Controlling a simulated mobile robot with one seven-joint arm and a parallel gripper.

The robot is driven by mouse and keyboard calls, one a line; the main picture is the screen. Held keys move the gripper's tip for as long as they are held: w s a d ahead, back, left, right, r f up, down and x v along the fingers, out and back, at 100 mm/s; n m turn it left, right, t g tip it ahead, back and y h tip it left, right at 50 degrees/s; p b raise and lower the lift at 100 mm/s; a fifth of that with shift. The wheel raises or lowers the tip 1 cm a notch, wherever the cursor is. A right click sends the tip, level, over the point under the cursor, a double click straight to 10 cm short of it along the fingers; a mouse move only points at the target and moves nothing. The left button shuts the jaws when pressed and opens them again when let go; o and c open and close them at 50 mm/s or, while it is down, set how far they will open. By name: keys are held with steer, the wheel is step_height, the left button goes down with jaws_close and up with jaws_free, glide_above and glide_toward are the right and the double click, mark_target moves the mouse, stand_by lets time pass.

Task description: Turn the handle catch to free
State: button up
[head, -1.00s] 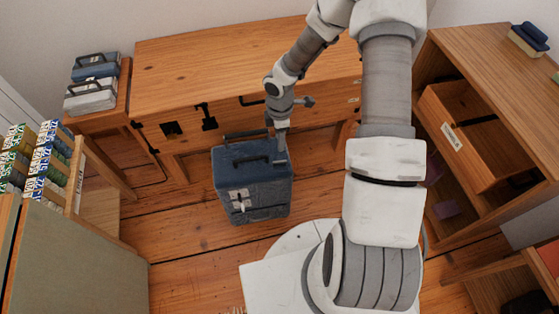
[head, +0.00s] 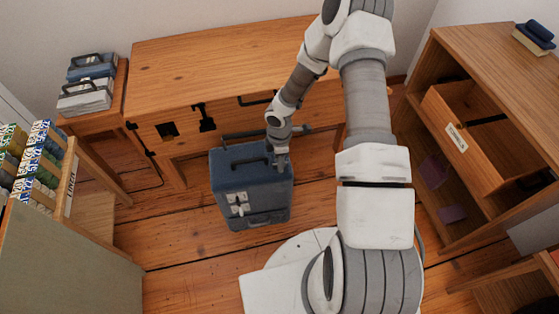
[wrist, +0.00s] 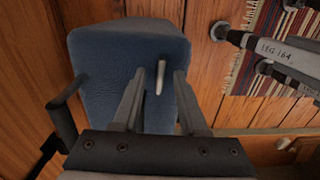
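A blue case (head: 250,185) stands on the floor in front of the desk, with a dark carrying handle (head: 248,153) on top and pale latches (head: 238,204) on its front. My gripper (head: 282,166) points down at the right end of the case top. In the wrist view the blue surface (wrist: 110,60) of the case lies below my gripper (wrist: 160,76). A small pale lever (wrist: 160,77), which looks like the handle catch, shows between the two spread fingers. The fingers partly hide the case.
The wooden desk (head: 230,70) stands close behind the case. A shelf unit with an open drawer (head: 470,135) is on the right. A crate of patterned packets (head: 40,165) is at left. Floorboards (head: 190,260) left of my base are clear.

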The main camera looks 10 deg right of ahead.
jaws_close()
steer(key=shift+r+n+p, duration=0.1)
steer(key=shift+n+p, duration=0.2)
steer(key=shift+p, duration=0.05)
steer(key=n+p, duration=0.1)
steer(key=n, duration=0.1)
steer(key=shift+n+p, duration=0.4)
steer(key=n+p, duration=0.3)
steer(key=n, duration=0.2)
steer(key=shift+n, duration=0.3)
steer(key=n+p, duration=0.1)
steer(key=n, duration=0.3)
steer(key=shift+p, duration=0.4)
steer(key=shift+n+p, duration=0.6)
steer(key=shift+n, duration=1.5)
